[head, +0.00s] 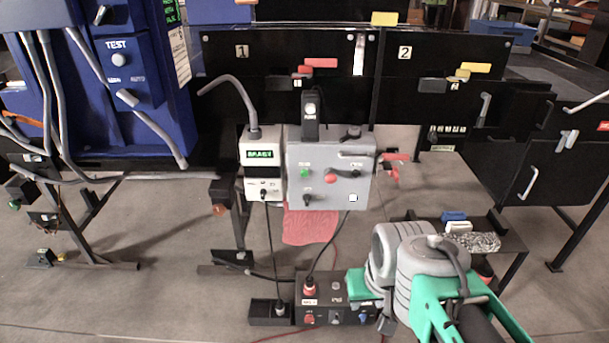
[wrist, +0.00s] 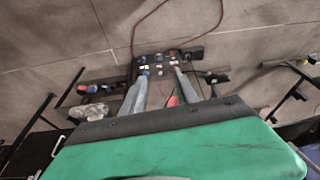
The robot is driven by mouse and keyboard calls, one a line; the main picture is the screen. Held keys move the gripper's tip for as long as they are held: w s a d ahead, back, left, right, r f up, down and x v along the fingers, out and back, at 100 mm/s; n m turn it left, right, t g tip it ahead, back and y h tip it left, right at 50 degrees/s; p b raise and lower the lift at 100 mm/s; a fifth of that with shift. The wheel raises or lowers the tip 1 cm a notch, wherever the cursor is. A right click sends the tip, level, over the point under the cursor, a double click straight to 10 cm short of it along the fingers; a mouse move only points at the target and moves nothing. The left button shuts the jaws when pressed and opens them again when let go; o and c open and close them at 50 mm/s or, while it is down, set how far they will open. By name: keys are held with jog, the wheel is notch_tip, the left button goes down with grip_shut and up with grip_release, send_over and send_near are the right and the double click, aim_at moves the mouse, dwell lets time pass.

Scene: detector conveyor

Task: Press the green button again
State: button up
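A small green button (head: 306,172) is on the front of the grey control box (head: 330,192), left of a larger red button (head: 330,178). My gripper (wrist: 160,71) shows in the wrist view as two grey fingers with a clear gap between them and nothing held. It points down toward the black switch box (wrist: 155,60) on the floor. In the head view my arm is at the lower right, below and right of the control box, apart from the green button.
A white box with a green display (head: 260,153) adjoins the control box on the left. The black switch box (head: 335,298) stands on the floor with cables rising from it. A dark side table (head: 508,240) holds small items. A blue cabinet (head: 140,120) stands left.

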grip_shut()
dwell(1.5)
